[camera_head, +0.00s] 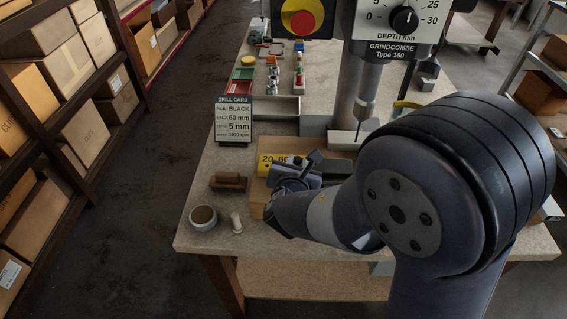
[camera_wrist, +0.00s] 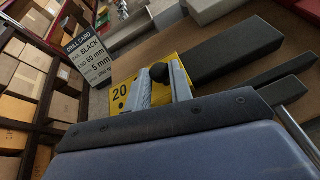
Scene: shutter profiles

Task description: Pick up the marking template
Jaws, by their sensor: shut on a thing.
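The marking template is a yellow plate (camera_head: 265,165) with the numbers 20 and 60 in black. In the head view it is at the wooden board on the bench, partly hidden by my gripper (camera_head: 298,172). In the wrist view the yellow plate (camera_wrist: 120,93) shows around and behind my fingers. A round black knob (camera_wrist: 159,72) on it sits between the two grey fingers of my gripper (camera_wrist: 160,82), which is shut on it. I cannot tell whether the plate touches the board.
A drill card (camera_head: 234,119) stands behind left. A brown wooden block (camera_head: 229,181), a round cup (camera_head: 203,217) and a small pale piece (camera_head: 236,223) lie left of my gripper. The drill press column (camera_head: 356,85) rises behind. Dark profiles (camera_wrist: 240,50) lie right in the wrist view.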

